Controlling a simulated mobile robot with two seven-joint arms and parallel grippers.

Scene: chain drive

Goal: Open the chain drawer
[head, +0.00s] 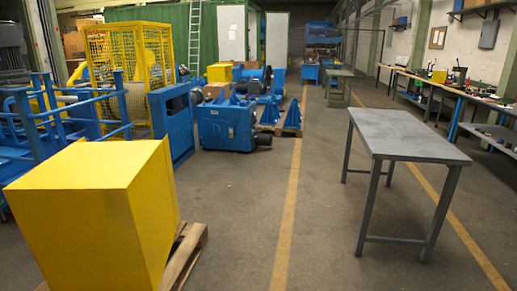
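No chain drawer can be made out in the head view. Neither of my grippers shows in this view, so I cannot see whether they hold anything. A grey metal table (405,136) with a bare top and thin legs stands at the right. A long workbench (470,101) runs along the right wall with small items on it, too small to tell apart.
A large yellow box (95,215) on a wooden pallet (186,256) fills the lower left. Blue machines (226,125) and a yellow cage (130,70) stand behind it. The floor (240,210) between the box and the table is clear.

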